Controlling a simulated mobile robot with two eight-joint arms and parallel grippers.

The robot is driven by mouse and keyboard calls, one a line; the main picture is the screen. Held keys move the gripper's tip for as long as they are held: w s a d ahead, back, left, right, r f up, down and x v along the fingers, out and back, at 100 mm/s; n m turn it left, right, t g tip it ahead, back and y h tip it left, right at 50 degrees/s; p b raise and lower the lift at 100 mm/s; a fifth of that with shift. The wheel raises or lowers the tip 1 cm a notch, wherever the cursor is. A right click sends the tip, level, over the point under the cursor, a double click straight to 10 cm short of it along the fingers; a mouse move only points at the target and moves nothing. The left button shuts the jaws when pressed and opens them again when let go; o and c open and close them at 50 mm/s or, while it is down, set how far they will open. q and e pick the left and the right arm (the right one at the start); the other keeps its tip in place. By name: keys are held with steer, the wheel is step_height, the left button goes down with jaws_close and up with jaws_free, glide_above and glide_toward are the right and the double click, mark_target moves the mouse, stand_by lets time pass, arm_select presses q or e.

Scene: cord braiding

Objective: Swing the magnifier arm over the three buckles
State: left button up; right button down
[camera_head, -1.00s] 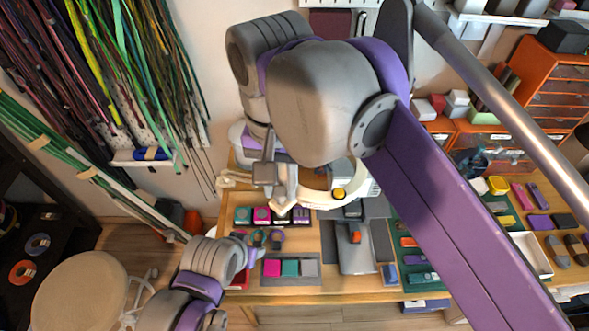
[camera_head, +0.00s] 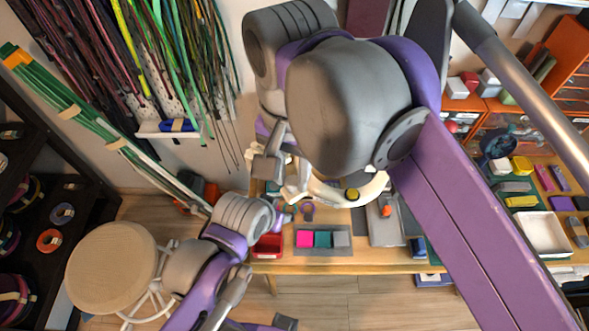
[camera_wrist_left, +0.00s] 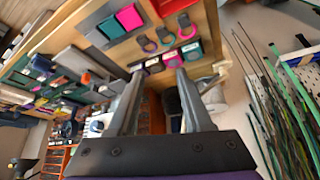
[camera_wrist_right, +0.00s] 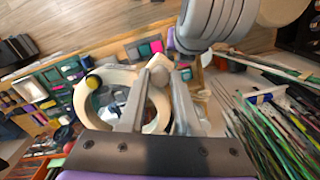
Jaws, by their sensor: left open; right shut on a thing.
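The magnifier's pale ring (camera_head: 352,196), with a yellow knob, hangs above the back of the table in the head view. My right gripper (camera_head: 291,182) is at the ring's left side. In the right wrist view its fingers (camera_wrist_right: 172,72) close around a small pale part beside the ring (camera_wrist_right: 120,72). Three looped buckles (camera_wrist_left: 165,36) lie in a row in the left wrist view. My left gripper (camera_wrist_left: 158,75) is open and empty near the table edge.
Pink, teal and grey pads (camera_head: 323,239) lie on a mat near the front edge, beside a red tray (camera_head: 267,246). A round stool (camera_head: 112,268) stands left on the floor. Cords hang on the left wall. My right arm hides much of the table.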

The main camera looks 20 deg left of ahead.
stand_by(0.3)
steer(key=c, duration=0.6)
jaws_free()
steer(key=shift+w, duration=0.1)
steer(key=shift+r, duration=0.1)
arm_select(q)
steer(key=shift+w+r+p, duration=0.3)
steer(key=shift+r+p, duration=0.05)
steer(key=shift+r, duration=0.15)
steer(key=shift+w+r+p, duration=0.25)
steer(key=shift+r+p, duration=0.05)
steer(key=shift+r, duration=0.2)
arm_select(e)
step_height(320, 180, up, 11)
steer(key=shift+f, duration=0.2)
